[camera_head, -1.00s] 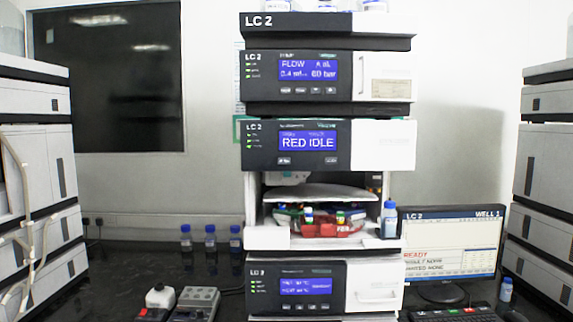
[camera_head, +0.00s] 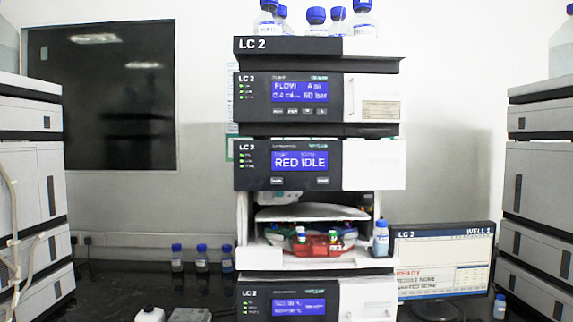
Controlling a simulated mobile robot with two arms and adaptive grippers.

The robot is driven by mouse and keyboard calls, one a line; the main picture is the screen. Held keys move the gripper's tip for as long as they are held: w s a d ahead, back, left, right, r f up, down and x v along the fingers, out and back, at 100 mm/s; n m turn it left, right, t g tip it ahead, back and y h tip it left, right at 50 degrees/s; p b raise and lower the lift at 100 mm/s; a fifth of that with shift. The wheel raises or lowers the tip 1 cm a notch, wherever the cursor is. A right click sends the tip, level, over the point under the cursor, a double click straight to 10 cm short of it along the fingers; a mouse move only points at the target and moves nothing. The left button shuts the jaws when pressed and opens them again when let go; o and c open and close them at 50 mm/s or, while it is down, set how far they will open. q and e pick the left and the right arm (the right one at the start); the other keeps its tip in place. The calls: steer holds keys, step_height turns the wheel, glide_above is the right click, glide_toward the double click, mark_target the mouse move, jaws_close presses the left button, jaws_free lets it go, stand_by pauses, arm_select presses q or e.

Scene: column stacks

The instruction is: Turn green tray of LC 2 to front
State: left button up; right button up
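The LC 2 stack (camera_head: 318,44) stands in the middle of the view. Its autosampler bay is open below the module whose display (camera_head: 300,160) reads RED IDLE. Inside the bay is a round carousel with several coloured trays and vials. The red tray (camera_head: 318,244) faces the front. Neither of my grippers is in view.
A blue-capped bottle (camera_head: 381,238) stands at the bay's right edge. Several bottles (camera_head: 316,20) stand on top of the stack. A monitor (camera_head: 442,262) reading LC 2, WELL 1 and READY is at right. Small bottles (camera_head: 201,258) stand on the dark bench at left. Other stacks flank both sides.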

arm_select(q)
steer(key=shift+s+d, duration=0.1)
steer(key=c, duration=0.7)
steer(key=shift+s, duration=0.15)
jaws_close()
